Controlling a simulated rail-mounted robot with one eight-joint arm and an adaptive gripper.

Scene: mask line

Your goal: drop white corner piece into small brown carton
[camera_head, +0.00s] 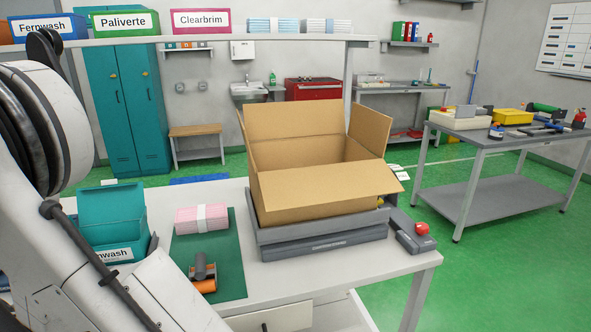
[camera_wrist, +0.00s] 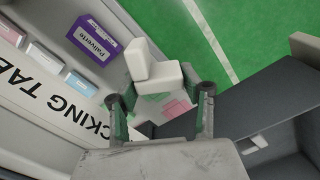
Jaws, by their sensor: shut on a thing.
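In the wrist view my gripper (camera_wrist: 160,98) is shut on the white corner piece (camera_wrist: 155,78), an L-shaped white block between its two fingertips. The piece is clear of any surface I can make out beneath it. In the head view a brown carton (camera_head: 330,190) stands with its flaps open on a grey scale-like base on the white table. Its inner floor is hidden by the front flap. My gripper does not show in the head view; only my arm does, at the left.
The white table (camera_head: 345,278) holds a teal bin (camera_head: 112,215), a green mat (camera_head: 228,262) with a pink bundle (camera_head: 202,217), and an orange-handled tape dispenser (camera_head: 203,275). A grey device with a red button (camera_head: 422,229) is right of the carton. A shelf (camera_head: 200,41) spans above.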

